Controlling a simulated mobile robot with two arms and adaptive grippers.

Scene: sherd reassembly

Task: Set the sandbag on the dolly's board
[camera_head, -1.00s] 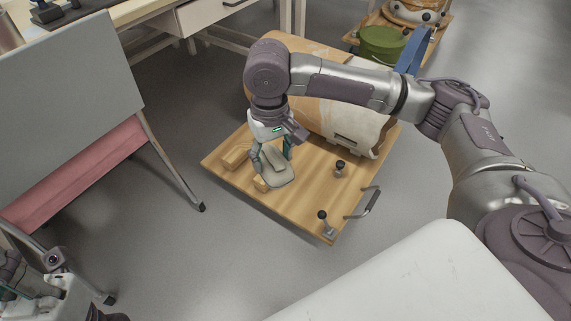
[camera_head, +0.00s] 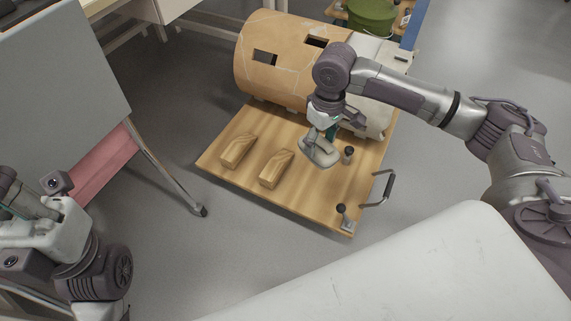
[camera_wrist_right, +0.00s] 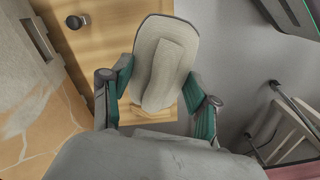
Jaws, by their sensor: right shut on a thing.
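The sandbag (camera_head: 319,151) is a pale grey-beige pad. My right gripper (camera_head: 322,132) is shut on it, over the right half of the dolly's wooden board (camera_head: 310,195). In the right wrist view the sandbag (camera_wrist_right: 163,60) sits between the two teal-padded fingers (camera_wrist_right: 160,95). A wood-coloured surface and grey floor show beyond it there. I cannot tell whether the bag touches the board. My left gripper (camera_head: 35,205) is at the lower left, far from the board; its jaws do not show clearly.
Two wooden blocks (camera_head: 238,150) lie on the board's left part. A large cracked tan cylinder (camera_head: 275,75) lies along the back. Black-knobbed clamps (camera_head: 348,153) stand near the bag and front corner, beside a handle (camera_head: 386,188). A grey panel stand (camera_head: 60,90) is left.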

